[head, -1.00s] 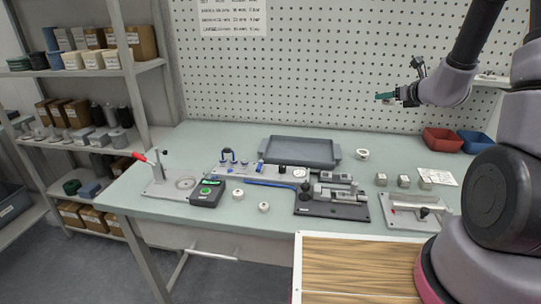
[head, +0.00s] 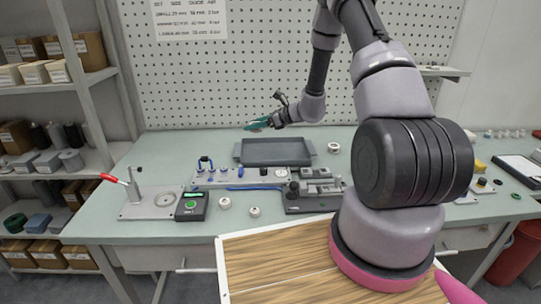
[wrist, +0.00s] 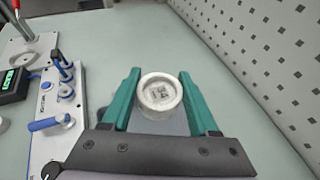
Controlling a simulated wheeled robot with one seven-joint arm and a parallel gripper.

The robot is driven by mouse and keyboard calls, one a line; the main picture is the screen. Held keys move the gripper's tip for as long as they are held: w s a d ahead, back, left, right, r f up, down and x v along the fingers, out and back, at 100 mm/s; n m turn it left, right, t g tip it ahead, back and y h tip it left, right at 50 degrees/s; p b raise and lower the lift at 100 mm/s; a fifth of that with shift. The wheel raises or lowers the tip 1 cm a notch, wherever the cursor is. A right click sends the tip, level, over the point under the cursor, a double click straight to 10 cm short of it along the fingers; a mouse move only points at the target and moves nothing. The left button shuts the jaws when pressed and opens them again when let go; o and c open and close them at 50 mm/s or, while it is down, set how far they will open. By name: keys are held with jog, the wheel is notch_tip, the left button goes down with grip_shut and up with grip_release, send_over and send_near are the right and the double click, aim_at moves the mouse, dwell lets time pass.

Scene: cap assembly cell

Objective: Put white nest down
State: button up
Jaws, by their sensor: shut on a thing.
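The white nest (wrist: 159,94) is a round white ring with a recessed, marked middle. In the wrist view it sits between the teal fingertips of my gripper (wrist: 160,95), which is shut on it. In the head view my gripper (head: 258,124) is held at the back of the bench, above the back edge of the grey tray. The nest cannot be made out there.
The grey tray (head: 275,153) is empty. In front stand a fixture plate with blue knobs (head: 240,177), a dark fixture (head: 312,192), a red-handled press (head: 150,202) and a green-lit box (head: 191,206). Small white round parts (head: 254,211) lie nearby. The pegboard (head: 240,80) rises behind.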

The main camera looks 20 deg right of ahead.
aim_at(255, 154)
notch_tip(255, 154, down, 10)
jog(key=shift+f, duration=0.25)
dwell(0.3)
jog(key=shift+f, duration=0.2)
jog(key=o, duration=1.3)
jog(key=shift+o, duration=0.2)
jog(key=shift+r, duration=0.15)
